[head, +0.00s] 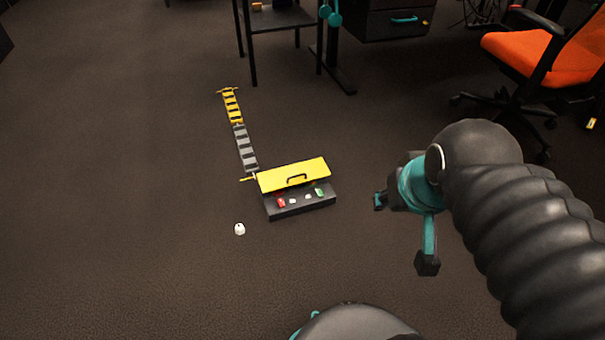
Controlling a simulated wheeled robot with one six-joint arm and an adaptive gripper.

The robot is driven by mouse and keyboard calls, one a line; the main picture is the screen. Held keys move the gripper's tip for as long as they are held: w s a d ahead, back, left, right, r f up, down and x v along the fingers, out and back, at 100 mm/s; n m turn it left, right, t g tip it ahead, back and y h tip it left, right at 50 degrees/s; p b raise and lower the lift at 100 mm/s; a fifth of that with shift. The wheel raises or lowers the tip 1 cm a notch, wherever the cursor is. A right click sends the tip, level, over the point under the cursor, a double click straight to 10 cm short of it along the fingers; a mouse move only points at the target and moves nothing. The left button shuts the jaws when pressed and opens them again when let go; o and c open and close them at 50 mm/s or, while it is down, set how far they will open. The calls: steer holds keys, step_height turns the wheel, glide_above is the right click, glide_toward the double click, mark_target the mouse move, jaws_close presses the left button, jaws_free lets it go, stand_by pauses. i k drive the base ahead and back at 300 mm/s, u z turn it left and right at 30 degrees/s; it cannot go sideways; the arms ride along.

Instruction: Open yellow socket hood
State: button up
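A black panel box (300,208) sits on the floor near the middle of the head view. A flat yellow hood (316,168) with a black handle (296,180) covers its back part. Red, green and pale small parts show along the box's front. I cannot tell what lies under the hood. My gripper (403,232) is to the right of the box, apart from it. Its two dark fingertips are spread wide with nothing between them, so it is open and empty.
A small white object (239,229) lies on the floor left of the box. A yellow and grey segmented strip (243,142) runs from the box's left side toward the back. A black table, drawer unit (395,20) and orange chair (550,55) stand behind. Floor in front is clear.

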mark_target(291, 175)
steer(key=i, duration=1.1)
steer(key=u, duration=0.6)
